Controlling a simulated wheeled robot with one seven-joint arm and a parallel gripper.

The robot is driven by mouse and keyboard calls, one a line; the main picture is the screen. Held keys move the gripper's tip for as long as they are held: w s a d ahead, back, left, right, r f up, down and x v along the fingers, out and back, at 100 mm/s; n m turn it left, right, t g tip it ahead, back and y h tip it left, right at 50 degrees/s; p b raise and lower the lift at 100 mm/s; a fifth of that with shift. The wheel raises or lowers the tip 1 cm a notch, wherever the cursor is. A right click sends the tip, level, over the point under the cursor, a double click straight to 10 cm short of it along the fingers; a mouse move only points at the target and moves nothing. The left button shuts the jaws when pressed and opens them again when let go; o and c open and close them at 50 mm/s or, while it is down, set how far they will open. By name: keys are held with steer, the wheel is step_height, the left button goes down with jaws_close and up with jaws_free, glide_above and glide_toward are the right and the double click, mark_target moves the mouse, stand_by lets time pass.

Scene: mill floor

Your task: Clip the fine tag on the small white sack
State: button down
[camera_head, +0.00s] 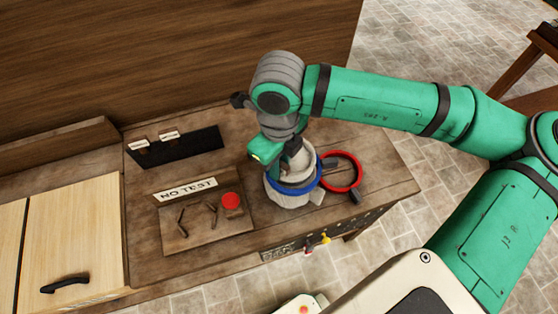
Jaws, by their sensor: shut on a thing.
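The small white sack (288,197) stands upright near the right end of the wooden bench, with a blue ring around its upper part. My gripper (292,160) points down right over the sack's mouth. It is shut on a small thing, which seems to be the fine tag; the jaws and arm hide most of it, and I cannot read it. I cannot tell whether it touches the sack. A small pale piece (317,196) shows at the sack's right side. Two tags (139,144) (169,135) sit on a dark rack at the back left; the rack's right part is bare.
A board (190,226) marked "NO TEST" holds small dark pieces and a red round knob (231,200). Small coloured items (318,242) show at the bench's front edge. A pale cabinet (75,245) is at left.

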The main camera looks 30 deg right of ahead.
stand_by(0.4)
steer(key=c, duration=1.5)
jaws_free()
step_height(320, 180, up, 11)
steer(key=shift+f, duration=0.1)
